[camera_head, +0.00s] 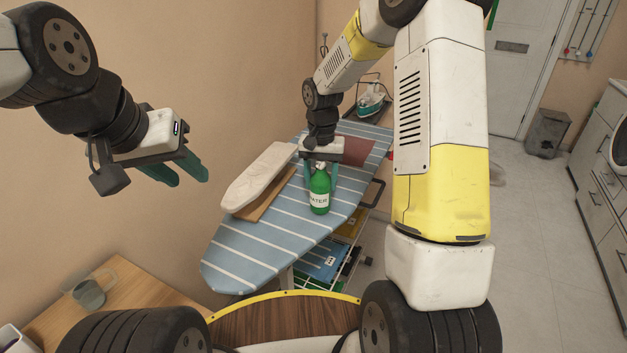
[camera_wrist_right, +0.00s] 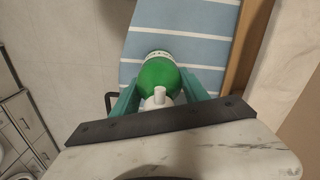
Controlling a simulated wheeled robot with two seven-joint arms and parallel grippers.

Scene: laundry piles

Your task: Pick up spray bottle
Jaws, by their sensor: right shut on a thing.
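The green spray bottle (camera_head: 320,185) has a white label with dark lettering, partly readable as "ATER". It is upright over the blue striped ironing board (camera_head: 245,245); I cannot tell whether its base touches the board. My right gripper (camera_head: 320,172) is shut on the bottle, one green finger on each side. The right wrist view shows the bottle (camera_wrist_right: 158,75) between the two fingers (camera_wrist_right: 160,95), with its white top towards the camera. My left gripper (camera_head: 182,174) is in the air at the left, away from the board, with its two fingers apart and nothing between them.
A small padded sleeve board (camera_head: 258,178) lies on the ironing board left of the bottle. An iron (camera_head: 371,98) stands at the far end. A wooden table with a glass mug (camera_head: 90,292) is at lower left. Coloured folders (camera_head: 322,262) sit below the board.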

